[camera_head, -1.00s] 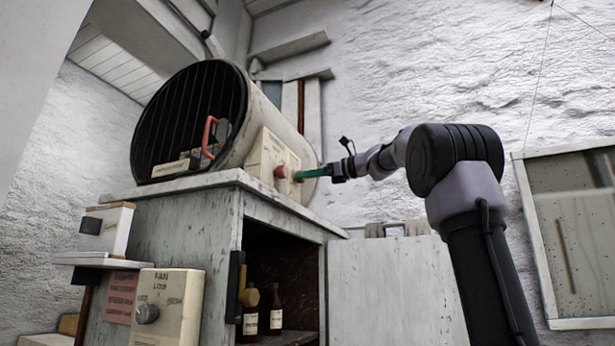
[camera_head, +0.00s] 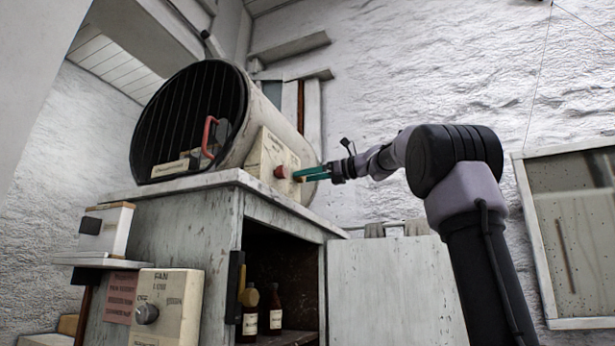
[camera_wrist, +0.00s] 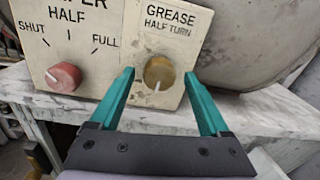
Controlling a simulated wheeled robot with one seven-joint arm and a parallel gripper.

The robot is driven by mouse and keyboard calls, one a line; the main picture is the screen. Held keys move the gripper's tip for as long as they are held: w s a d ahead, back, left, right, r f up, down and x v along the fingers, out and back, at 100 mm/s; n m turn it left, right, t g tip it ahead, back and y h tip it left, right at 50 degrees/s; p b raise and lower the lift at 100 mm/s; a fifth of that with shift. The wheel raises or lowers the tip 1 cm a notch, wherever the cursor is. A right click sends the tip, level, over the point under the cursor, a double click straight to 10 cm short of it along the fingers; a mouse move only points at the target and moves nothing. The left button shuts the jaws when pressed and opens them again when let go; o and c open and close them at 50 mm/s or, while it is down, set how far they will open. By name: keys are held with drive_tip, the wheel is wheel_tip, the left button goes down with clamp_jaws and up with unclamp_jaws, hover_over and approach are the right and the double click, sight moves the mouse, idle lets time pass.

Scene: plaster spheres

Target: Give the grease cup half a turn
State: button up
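The grease cup (camera_wrist: 158,72) is a round brass knob on a cream panel (camera_wrist: 200,20) marked "GREASE HALF TURN" in the wrist view. A pale mark on its face points down. My gripper (camera_wrist: 159,74) is open, with one teal finger on each side of the cup and a visible gap on both sides. The gripper (camera_head: 303,173) also shows in the head view, level with the panel on the drum's side. The cup is too small to make out clearly there.
A red knob (camera_wrist: 63,77), marked shut, half and full, sits left of the cup; it also shows in the head view (camera_head: 281,172). The drum (camera_head: 270,115) stands on a worn cabinet (camera_head: 185,225). A fan switch box (camera_head: 180,315) is lower left.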

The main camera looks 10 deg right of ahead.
drive_tip(key=shift+r, duration=0.1)
drive_tip(key=v, duration=1.1)
drive_tip(key=shift+a, duration=0.1)
drive_tip(key=s+a+f+n+g+h, duration=0.1)
drive_tip(key=s+f+n+h, duration=0.3)
drive_tip(key=f, duration=1.1)
drive_tip(key=s+a+f+n+g+h, duration=0.1)
drive_tip(key=s+f+n+h, duration=0.3)
drive_tip(key=s+f+n, duration=0.5)
drive_tip(key=s+a+f+n+g+h, duration=0.1)
drive_tip(key=s+f+n+h, duration=0.3)
drive_tip(key=f, duration=1.7)
drive_tip(key=s+n, duration=0.3)
drive_tip(key=s, duration=0.3)
drive_tip(key=shift+f+g, duration=0.2)
drive_tip(key=shift+g, duration=0.2)
